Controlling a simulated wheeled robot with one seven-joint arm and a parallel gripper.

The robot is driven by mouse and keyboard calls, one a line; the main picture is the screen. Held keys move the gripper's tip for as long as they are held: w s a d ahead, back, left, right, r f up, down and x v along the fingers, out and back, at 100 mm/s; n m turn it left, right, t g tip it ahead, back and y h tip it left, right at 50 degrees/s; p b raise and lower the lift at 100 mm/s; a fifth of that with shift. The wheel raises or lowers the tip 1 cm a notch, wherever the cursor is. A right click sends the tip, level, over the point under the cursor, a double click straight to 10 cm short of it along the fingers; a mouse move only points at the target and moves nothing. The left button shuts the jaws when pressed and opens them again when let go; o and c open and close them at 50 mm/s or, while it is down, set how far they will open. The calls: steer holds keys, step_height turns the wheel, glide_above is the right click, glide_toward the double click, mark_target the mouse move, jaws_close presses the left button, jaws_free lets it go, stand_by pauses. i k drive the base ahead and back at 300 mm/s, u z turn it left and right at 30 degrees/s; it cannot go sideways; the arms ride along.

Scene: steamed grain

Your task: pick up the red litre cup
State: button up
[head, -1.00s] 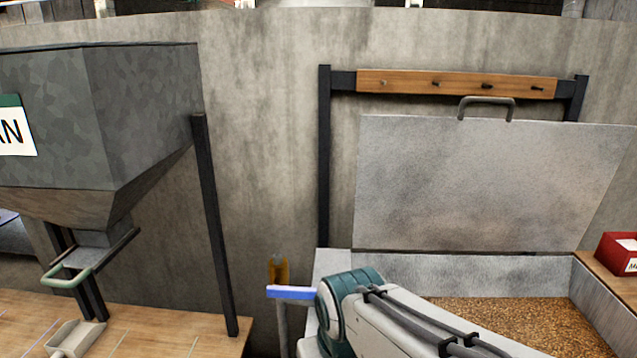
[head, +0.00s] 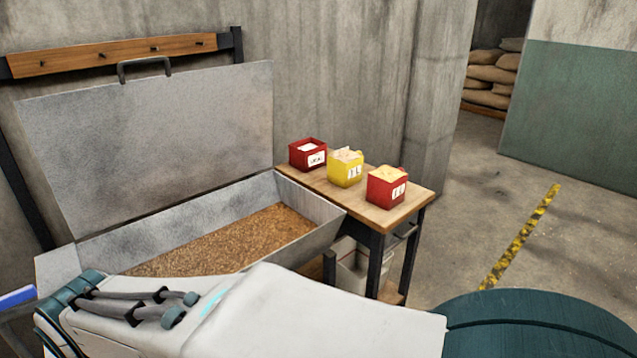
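A red box-shaped cup (head: 387,187) stands upright near the front right corner of the small wooden table. It has a white label, seemingly "1 L", and pale yellowish contents. A second red box (head: 308,154) stands at the table's back left, with a white label I cannot read surely and something white inside. A yellow cup (head: 345,168) stands between them. My arm crosses the bottom of the head view, left of and nearer than the table. My gripper is not in view, so its opening and what it holds are hidden.
An open metal bin (head: 300,247) of brown grain, lid (head: 150,150) raised, adjoins the wooden table (head: 408,208) on its left. A pale bucket (head: 350,265) is below the table. Open concrete floor with a yellow-black stripe (head: 520,240) lies right. Sacks (head: 490,78) are behind.

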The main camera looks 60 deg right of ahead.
mark_target(386, 185)
steer(key=z, duration=3.9)
steer(key=k, duration=1.15)
steer(key=u, duration=0.85)
steer(key=i, duration=1)
steer(key=u, duration=0.05)
